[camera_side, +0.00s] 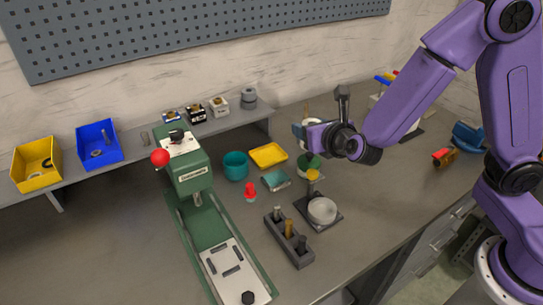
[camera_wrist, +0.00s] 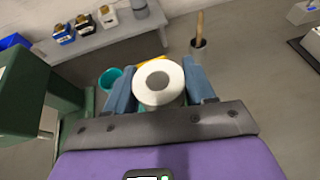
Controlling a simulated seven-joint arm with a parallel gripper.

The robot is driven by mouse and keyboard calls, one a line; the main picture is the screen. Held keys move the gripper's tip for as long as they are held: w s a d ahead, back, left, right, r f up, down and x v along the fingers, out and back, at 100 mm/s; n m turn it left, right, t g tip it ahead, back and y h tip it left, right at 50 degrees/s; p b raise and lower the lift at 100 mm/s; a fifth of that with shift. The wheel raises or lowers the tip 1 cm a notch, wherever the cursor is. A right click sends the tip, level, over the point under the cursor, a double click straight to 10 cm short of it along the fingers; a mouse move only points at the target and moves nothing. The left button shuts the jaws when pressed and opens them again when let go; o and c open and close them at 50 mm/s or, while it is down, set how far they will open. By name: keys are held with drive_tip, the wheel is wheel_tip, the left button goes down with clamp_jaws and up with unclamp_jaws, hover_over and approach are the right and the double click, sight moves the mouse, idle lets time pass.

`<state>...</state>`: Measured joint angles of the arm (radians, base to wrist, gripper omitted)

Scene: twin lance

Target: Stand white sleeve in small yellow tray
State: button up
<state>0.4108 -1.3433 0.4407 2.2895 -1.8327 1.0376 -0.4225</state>
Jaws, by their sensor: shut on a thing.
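The white sleeve (camera_wrist: 159,97) is a short, thick white ring with a hole, held between the two blue fingers of my gripper (camera_wrist: 160,80) in the wrist view. In the side view my gripper (camera_side: 303,133) is raised above the bench, with a bit of the white sleeve (camera_side: 311,121) showing at the fingers. The small yellow tray (camera_side: 268,155) lies flat on the bench, left of and below my gripper in the picture, and looks empty. In the wrist view only slivers of the yellow tray (camera_wrist: 143,62) show behind the sleeve.
A teal cup (camera_side: 235,166) stands left of the tray, and a teal sponge-like block (camera_side: 276,180) lies in front. The green press (camera_side: 190,170) stands further left. A red piece (camera_side: 250,190), a grey peg block (camera_side: 289,238) and a dark plate with a white round part (camera_side: 322,210) are nearer.

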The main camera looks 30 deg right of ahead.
drive_tip(key=w+d+f+m+g+h, duration=0.1)
drive_tip(key=w+d+f+m+h, duration=0.1)
drive_tip(key=w+f+m+h, duration=0.15)
hover_over(268, 156)
wheel_tip(268, 156, down, 9)
drive_tip(key=shift+s+r, duration=0.1)
drive_tip(key=shift+w+f, duration=0.2)
drive_tip(key=shift+f, duration=1.6)
drive_tip(key=shift+f, duration=0.15)
drive_tip(key=o, duration=1.1)
